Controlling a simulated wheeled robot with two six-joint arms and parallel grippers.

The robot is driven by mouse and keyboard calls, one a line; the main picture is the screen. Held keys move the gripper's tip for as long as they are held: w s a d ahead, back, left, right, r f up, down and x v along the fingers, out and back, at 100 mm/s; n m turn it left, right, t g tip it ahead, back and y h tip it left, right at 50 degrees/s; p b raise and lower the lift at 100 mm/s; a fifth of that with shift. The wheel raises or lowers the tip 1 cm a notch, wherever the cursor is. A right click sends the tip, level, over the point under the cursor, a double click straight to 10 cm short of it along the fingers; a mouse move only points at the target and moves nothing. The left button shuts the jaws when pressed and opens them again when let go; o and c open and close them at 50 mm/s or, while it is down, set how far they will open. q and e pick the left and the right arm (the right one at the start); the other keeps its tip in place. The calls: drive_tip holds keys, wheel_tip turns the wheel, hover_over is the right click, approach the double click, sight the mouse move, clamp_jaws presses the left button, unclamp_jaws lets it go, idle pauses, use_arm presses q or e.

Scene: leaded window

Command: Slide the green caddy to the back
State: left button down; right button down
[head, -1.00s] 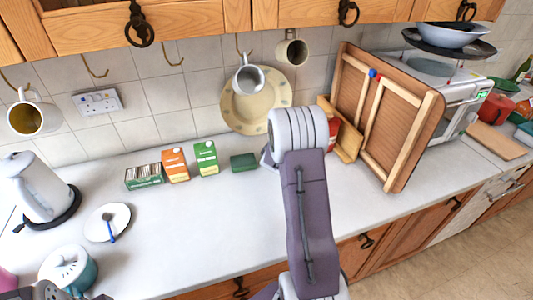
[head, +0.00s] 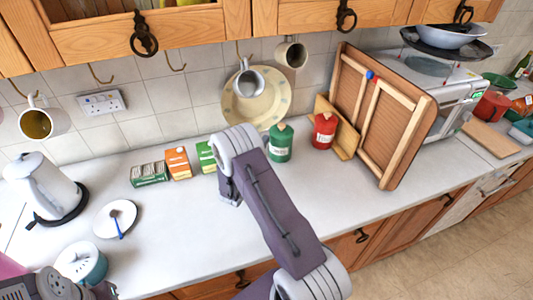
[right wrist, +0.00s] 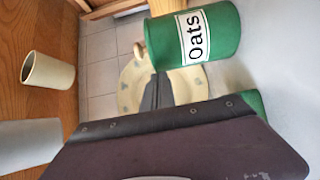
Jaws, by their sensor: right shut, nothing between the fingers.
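The green caddy (head: 280,143) stands upright on the worktop in front of the cream plate, to the right of my right arm's end. In the right wrist view the caddy (right wrist: 222,30) appears on its side because the camera is rolled, with an "Oats" label and a knobbed lid. My right gripper (right wrist: 158,82) is shut and empty, its fingers close beside the caddy; I cannot tell if they touch. My own arm hides these fingers in the head view. A dark grey part of my left arm shows at the lower left, but its fingers cannot be made out.
A red caddy (head: 324,130) stands right of the green one, near a leaning wooden board (head: 345,138). Orange (head: 178,162) and green (head: 206,157) cartons stand to the left. The cream plate (head: 246,112) leans at the wall. The front worktop is mostly clear.

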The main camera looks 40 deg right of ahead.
sight(271, 147)
wheel_tip(271, 147, down, 6)
drive_tip(key=shift+f, duration=0.1)
drive_tip(key=shift+s+d+p, duration=0.1)
drive_tip(key=shift+d+p, duration=0.1)
drive_tip(key=shift+p, duration=0.15)
drive_tip(key=shift+d, duration=0.25)
drive_tip(key=shift+s, duration=0.1)
